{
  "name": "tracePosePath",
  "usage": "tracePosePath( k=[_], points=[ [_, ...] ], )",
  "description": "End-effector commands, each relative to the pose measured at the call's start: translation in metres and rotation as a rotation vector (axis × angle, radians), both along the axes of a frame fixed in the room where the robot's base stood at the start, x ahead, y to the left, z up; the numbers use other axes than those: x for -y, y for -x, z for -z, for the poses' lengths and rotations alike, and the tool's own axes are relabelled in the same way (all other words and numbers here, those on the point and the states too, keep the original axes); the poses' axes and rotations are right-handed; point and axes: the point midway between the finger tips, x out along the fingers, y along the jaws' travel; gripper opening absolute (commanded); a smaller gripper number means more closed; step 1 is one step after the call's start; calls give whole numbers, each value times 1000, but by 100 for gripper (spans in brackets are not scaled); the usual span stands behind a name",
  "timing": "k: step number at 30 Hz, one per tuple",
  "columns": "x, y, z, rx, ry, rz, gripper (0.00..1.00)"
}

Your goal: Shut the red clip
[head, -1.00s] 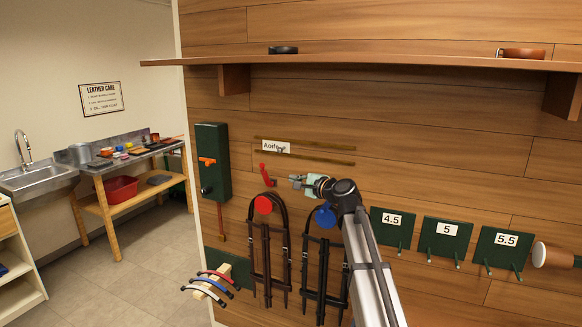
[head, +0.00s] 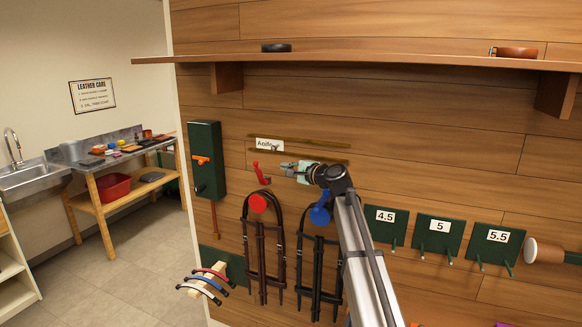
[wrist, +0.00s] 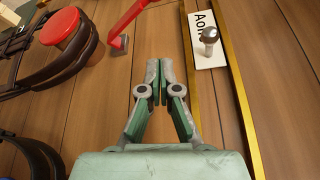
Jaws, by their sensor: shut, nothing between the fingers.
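The red clip (head: 261,174) is on the wood wall, above the red round peg (head: 258,203). Its red arm stands tilted up and away from its small grey base. In the wrist view the red clip (wrist: 128,22) is at the top, left of my fingertips, with the grey base at its lower end. My gripper (head: 284,167) is just right of the clip in the head view, apart from it. In the wrist view my gripper (wrist: 157,68) has its fingertips together with nothing between them.
A name card (head: 269,145) with a metal knob hangs between brass rails above the clip. Bridles hang from the red peg and the blue peg (head: 320,215). A green box (head: 206,150) with an orange lever is at left. A shelf (head: 380,62) runs overhead.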

Motion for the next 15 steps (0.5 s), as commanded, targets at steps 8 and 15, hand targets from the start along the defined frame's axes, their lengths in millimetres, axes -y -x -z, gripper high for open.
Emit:
tracePosePath(
  k=[8,15],
  points=[
    [-39,-43,2,-3,0,-1,0],
    [-66,-26,-2,0,1,-1,0]
  ],
)
